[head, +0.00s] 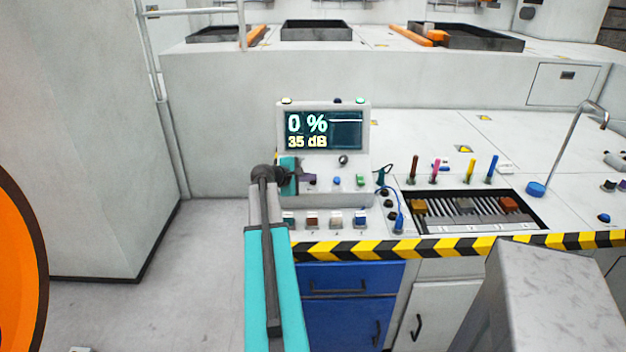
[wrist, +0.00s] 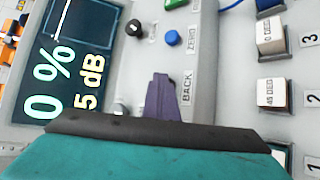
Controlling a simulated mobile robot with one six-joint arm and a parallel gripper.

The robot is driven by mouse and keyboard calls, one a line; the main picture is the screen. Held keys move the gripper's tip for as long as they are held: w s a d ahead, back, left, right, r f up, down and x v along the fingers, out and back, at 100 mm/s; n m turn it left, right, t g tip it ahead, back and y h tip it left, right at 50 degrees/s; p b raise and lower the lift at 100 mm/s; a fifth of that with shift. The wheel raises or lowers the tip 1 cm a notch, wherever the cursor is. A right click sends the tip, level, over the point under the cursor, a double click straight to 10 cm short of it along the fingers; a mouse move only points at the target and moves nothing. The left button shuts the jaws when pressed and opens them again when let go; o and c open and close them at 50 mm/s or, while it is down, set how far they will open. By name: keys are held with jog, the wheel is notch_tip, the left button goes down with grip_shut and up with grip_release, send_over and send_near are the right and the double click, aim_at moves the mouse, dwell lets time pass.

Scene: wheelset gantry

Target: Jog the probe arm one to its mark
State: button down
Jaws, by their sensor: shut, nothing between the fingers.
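The control console (head: 284,138) stands at the bench's left end. Its display (head: 325,130) reads "0 %" and "35 dB". My gripper (head: 310,180) is shut and empty at the console's face; in the wrist view its purple fingers (wrist: 161,90) are beside the "BACK" label. I cannot tell whether they touch the panel. A blue button (head: 337,180) marked "ZERO" (wrist: 172,38), a green button (head: 360,180) and a black knob (head: 343,160) are nearby. On the lower ledge, push keys include "45 DEG" (wrist: 273,93) and "0 DEG" (wrist: 270,36). No probe arm is identifiable.
Right of the console are a blue cable (head: 399,222), a black tray (head: 470,211) of probe-like parts, several coloured pens (head: 465,170) and a bent metal rod (head: 568,140). Yellow-black striping (head: 420,247) marks the bench's front edge. Floor at left (head: 205,270) is clear.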

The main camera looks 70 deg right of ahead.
jog(key=shift+a+r, duration=0.1)
jog(key=shift+r, duration=0.05)
dwell(0.5)
jog(key=shift+s+a+r+p, duration=0.15)
jog(key=shift+a+r+p, duration=0.15)
jog(key=shift+r+p, duration=0.3)
jog(key=shift+r, duration=0.15)
jog(key=r, duration=0.1)
jog(key=a+r+p, duration=0.1)
jog(key=r, duration=0.1)
jog(key=a+r+p, duration=0.1)
jog(key=shift+s+r, duration=0.2)
jog(key=shift+s, duration=0.2)
dwell(0.8)
